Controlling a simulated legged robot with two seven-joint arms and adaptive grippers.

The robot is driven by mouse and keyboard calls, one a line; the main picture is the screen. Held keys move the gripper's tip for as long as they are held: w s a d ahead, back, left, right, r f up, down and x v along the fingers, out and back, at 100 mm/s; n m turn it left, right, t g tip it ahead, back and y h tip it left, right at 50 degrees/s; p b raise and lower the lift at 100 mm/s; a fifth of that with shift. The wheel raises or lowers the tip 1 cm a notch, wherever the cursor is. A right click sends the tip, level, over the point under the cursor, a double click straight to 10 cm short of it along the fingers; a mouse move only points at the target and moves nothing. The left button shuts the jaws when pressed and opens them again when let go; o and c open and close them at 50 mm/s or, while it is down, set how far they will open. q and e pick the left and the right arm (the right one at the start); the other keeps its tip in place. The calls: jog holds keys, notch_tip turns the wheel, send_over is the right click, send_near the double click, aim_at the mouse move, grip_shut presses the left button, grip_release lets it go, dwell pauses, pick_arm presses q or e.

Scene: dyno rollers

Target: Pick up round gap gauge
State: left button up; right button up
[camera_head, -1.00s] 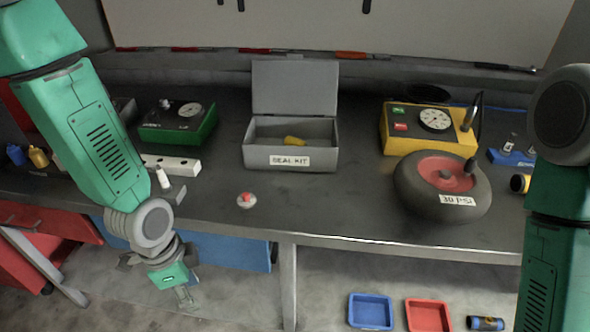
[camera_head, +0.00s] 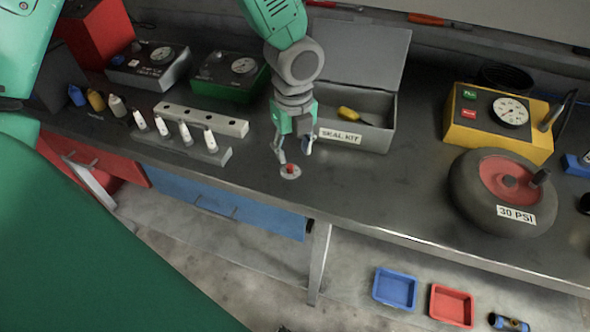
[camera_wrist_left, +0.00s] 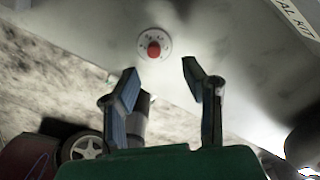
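The round gap gauge (camera_head: 290,171) is a small pale disc with a red knob, lying on the dark bench near its front edge. It also shows in the left wrist view (camera_wrist_left: 154,46), beyond the fingertips and between their lines. My left gripper (camera_head: 294,152) hangs over the bench just behind and above the gauge, fingers pointing down. Its two fingers (camera_wrist_left: 158,82) are spread apart with nothing between them. The gauge is apart from the fingers in the wrist view. My right gripper does not show in either view.
The open grey seal kit box (camera_head: 378,138) stands right behind my left gripper. A white block (camera_head: 200,120) and a rack of white bottles (camera_head: 180,146) lie to the left. Bench around the gauge is clear.

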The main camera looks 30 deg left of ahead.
aim_at(291, 167)
pick_arm(q)
jog(key=shift+a+f, duration=0.2)
jog(key=shift+f, duration=0.05)
jog(key=f, duration=0.2)
jog(key=a+f, duration=0.1)
jog(key=f, duration=0.1)
jog(key=shift+s+f, duration=0.15)
jog(key=shift+f, duration=0.4)
jog(key=shift+d, duration=0.35)
jog(key=shift+d+r, duration=0.1)
jog(key=shift+d, duration=0.05)
grip_shut()
